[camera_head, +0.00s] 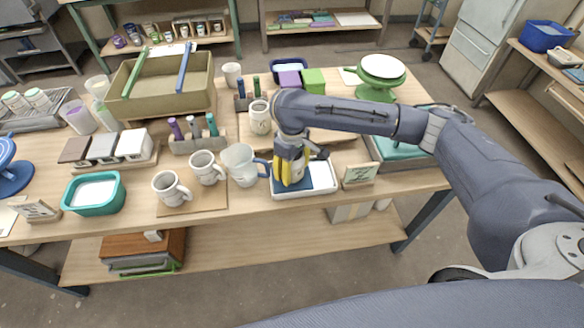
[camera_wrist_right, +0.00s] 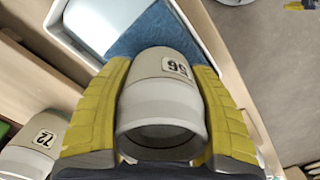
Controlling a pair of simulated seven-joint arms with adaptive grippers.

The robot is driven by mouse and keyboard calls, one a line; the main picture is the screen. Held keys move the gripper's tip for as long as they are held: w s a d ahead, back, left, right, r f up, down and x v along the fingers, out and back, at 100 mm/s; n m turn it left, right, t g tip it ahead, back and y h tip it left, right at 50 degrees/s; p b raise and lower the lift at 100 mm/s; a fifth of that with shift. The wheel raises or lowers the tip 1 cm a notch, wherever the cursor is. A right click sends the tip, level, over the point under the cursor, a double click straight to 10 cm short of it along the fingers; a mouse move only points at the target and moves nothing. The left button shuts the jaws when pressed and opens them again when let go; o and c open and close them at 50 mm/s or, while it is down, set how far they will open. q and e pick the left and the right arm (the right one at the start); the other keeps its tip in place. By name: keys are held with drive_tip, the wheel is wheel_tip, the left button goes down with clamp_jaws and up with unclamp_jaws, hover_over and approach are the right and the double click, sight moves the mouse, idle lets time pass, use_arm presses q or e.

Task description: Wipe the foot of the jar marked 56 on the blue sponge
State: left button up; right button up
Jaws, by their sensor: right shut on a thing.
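The jar marked 56 (camera_wrist_right: 163,95) is pale grey, with its open mouth toward the right wrist camera. My right gripper (camera_head: 291,170) is shut on it, a yellow finger on each side, as the right wrist view shows. The blue sponge (camera_wrist_right: 150,32) lies beyond the jar's far end in the right wrist view. In the head view the sponge (camera_head: 323,176) lies in a white tray (camera_head: 312,193), with the gripper pointing down over it. The jar's foot is hidden, so I cannot tell whether it touches the sponge.
A second numbered jar (camera_wrist_right: 30,150) stands at the left in the right wrist view. A pitcher (camera_head: 243,165) and two mugs (camera_head: 171,187) stand left of the tray. A small sign (camera_head: 359,175) stands close on its right. The table's front edge is just below.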

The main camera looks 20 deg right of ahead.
sight(303, 169)
drive_tip(key=shift+f, duration=0.3)
idle(0.4)
drive_tip(key=shift+s+d, duration=0.2)
drive_tip(key=shift+d, duration=1.5)
drive_tip(key=shift+w+a, duration=0.2)
drive_tip(key=shift+a, duration=1.55)
drive_tip(key=shift+w+a, duration=0.2)
drive_tip(key=shift+a, duration=1.5)
drive_tip(key=shift+s+d, duration=0.2)
drive_tip(key=shift+d, duration=1.55)
drive_tip(key=shift+s+d, duration=0.2)
drive_tip(key=shift+d, duration=1.55)
drive_tip(key=shift+a, duration=0.1)
drive_tip(key=shift+w+a, duration=0.25)
drive_tip(key=shift+a, duration=1.45)
drive_tip(key=shift+w+a, duration=0.2)
drive_tip(key=shift+a, duration=1.5)
